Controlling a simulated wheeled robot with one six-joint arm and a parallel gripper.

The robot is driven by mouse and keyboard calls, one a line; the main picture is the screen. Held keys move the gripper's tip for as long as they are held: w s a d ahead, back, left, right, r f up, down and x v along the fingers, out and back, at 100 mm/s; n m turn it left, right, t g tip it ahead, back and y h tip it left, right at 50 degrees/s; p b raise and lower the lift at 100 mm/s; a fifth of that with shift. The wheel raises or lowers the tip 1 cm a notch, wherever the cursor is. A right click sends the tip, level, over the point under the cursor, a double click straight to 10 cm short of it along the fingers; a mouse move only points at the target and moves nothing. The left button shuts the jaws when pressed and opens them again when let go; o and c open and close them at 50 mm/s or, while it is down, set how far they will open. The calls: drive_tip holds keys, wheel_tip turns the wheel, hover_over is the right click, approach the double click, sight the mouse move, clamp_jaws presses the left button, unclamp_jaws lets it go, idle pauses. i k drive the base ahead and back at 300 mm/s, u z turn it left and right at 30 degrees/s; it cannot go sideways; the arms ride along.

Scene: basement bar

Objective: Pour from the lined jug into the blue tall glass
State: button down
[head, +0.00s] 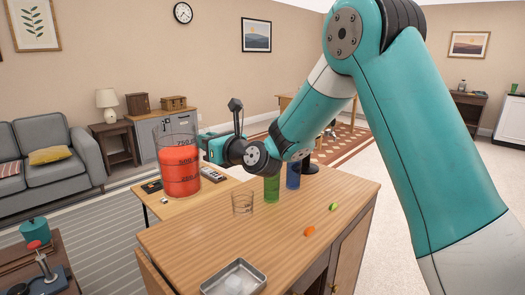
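The lined jug (180,178) is clear with dark measuring marks and holds red liquid. It is upright at the left, seemingly in the air beyond the counter's left edge. My gripper (203,145) is at the jug's right side and appears shut on it; the fingertips are hard to make out. The blue tall glass (293,177) stands on the wooden counter (265,235), to the right of the jug and apart from it. My arm hides part of its upper end.
A green glass (271,189) stands just left of the blue one, and a short clear glass (242,203) is nearer. An orange item (310,231), a green item (334,206) and a metal tray (235,278) lie on the counter. A low table (150,203) is behind.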

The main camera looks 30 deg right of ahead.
sight(294, 170)
drive_tip(key=u, duration=1.15)
drive_tip(key=k, duration=0.4)
drive_tip(key=z, duration=1.2)
